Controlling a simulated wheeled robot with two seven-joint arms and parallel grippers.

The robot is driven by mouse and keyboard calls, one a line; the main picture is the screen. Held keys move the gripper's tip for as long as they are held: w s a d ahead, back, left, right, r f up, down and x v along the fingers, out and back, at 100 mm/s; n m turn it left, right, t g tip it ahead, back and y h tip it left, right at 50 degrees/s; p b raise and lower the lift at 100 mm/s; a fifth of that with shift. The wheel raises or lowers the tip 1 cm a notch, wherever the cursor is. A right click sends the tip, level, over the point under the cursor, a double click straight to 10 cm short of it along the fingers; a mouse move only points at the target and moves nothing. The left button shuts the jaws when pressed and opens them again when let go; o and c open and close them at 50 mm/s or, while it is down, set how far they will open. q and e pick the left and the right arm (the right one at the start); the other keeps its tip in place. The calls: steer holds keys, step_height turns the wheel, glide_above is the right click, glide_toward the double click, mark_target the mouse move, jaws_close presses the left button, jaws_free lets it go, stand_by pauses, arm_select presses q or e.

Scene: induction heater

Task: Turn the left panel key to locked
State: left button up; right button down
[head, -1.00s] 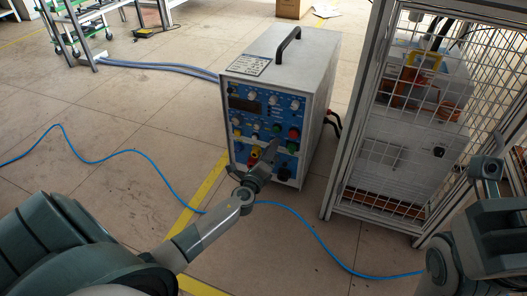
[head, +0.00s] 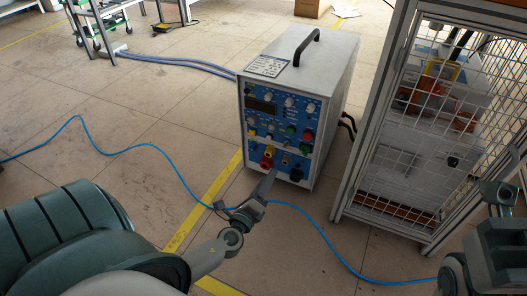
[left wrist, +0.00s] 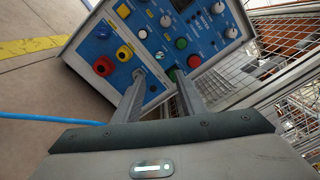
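The heater unit (head: 300,85) is a grey box with a blue front panel (head: 258,122) of knobs and buttons. A small silver fitting that looks like the panel key (left wrist: 139,74) sits low on the panel in the left wrist view, just beyond the left finger's tip. Its turned position is too small to read. My left gripper (head: 268,182) is in front of the panel's lower part. In the left wrist view its fingers (left wrist: 158,82) stand apart with nothing visible between them. My right arm shows at the right edge, but its gripper cannot be made out.
A yellow knob (left wrist: 124,52) and red knob (left wrist: 103,66) sit left of the fingers, and a green button (left wrist: 180,43) beyond them. A mesh cage (head: 400,150) stands right of the heater. A blue cable (head: 330,245) crosses the floor.

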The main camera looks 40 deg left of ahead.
arm_select(q)
steer(key=shift+v, duration=1)
